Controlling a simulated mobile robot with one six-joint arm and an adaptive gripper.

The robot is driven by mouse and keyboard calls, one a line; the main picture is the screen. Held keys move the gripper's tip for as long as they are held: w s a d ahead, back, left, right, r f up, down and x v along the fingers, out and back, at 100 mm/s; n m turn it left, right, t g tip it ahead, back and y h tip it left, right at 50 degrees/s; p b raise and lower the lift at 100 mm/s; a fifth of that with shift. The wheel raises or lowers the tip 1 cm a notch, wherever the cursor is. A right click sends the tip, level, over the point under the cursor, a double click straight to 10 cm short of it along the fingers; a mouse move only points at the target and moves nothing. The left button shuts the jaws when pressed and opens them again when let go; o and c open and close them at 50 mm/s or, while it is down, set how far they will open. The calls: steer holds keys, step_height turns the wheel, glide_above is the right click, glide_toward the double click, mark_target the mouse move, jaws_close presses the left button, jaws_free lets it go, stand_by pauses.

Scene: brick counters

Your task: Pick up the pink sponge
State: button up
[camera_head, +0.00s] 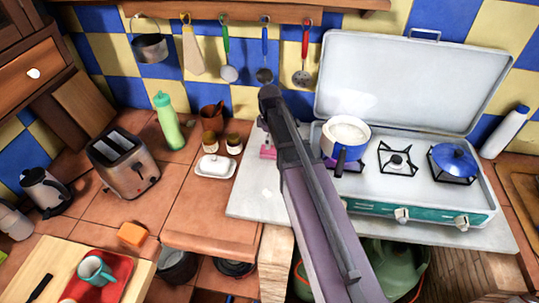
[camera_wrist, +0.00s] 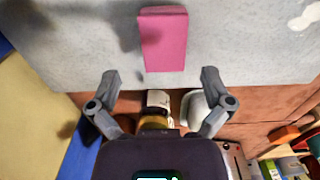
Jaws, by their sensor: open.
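The pink sponge (camera_wrist: 163,40) lies on a pale grey-white slab and shows whole in the wrist view, straight ahead of my gripper (camera_wrist: 161,77). The two fingers are spread apart with nothing between them, and the sponge is beyond their tips. In the head view a small part of the sponge (camera_head: 267,153) shows just left of my arm. The arm hides the rest, and the gripper's fingers cannot be made out there.
A camping stove (camera_head: 413,180) with a blue pot (camera_head: 340,151) stands right of my arm. A white butter dish (camera_head: 215,167), small jars and a green bottle (camera_head: 168,122) stand to the left. Utensils hang on the wall behind. The slab around the sponge looks clear.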

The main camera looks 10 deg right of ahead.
mark_target(270, 150)
steer(key=shift+f, duration=0.1)
stand_by(0.3)
steer(key=shift+s+f+b, duration=0.15)
steer(key=shift+f+b, duration=1.1)
steer(key=shift+b, duration=0.05)
steer(key=shift+s+f+b, duration=0.1)
steer(key=shift+f+b, duration=1.15)
steer(key=shift+b, duration=0.05)
steer(key=c, duration=0.9)
